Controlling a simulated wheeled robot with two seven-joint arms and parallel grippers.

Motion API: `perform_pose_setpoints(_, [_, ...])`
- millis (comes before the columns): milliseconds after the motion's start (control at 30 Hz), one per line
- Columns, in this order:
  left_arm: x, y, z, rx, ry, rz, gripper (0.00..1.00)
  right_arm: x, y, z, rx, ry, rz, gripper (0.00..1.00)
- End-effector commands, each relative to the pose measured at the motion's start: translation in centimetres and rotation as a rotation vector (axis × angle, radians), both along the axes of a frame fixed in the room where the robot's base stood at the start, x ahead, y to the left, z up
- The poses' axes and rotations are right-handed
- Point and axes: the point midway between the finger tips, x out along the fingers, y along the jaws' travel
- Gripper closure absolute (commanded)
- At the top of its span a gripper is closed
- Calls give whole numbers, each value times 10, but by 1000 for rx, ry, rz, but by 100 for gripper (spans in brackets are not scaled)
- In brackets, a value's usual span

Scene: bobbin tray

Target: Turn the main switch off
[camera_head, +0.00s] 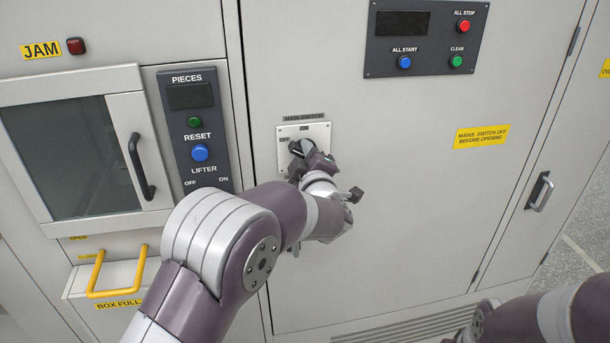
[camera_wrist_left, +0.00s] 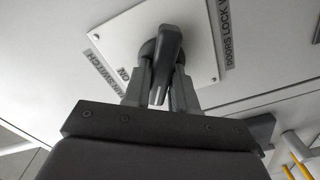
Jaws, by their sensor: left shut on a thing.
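The main switch is a dark rotary handle (camera_wrist_left: 168,50) on a square white plate (camera_head: 318,134) with ON at its top and OFF at its left. My left gripper (camera_head: 300,151) is at the plate. In the left wrist view its two fingers (camera_wrist_left: 160,80) stand on either side of the handle, shut on it. In the head view the gripper hides much of the handle, so I cannot tell exactly which mark it points to. Only part of my right arm shows at the lower right of the head view; its gripper is out of view.
A control panel (camera_head: 424,40) with buttons is above right. A PIECES panel (camera_head: 190,125) with a blue reset button and a windowed door with a black handle (camera_head: 141,165) are on the left. A yellow handle (camera_head: 115,292) sticks out at the lower left.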

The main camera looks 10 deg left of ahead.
Motion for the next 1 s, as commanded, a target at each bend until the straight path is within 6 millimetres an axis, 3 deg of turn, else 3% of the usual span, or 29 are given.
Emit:
perform_pose_setpoints(33, [0,1,-10,-41,-22,1,100,0,0,-20,0,0,0,57])
perform_pose_setpoints(400, [-1,2,-10,-337,-143,1,100,0,0,-76,0,0,0,57])
perform_pose_setpoints(700, [-1,2,-9,-490,-204,1,100,0,0,-100,0,0,0,57])
perform_pose_setpoints(1000, [-1,2,-7,-553,-230,2,100,0,0,-108,0,0,0,57])
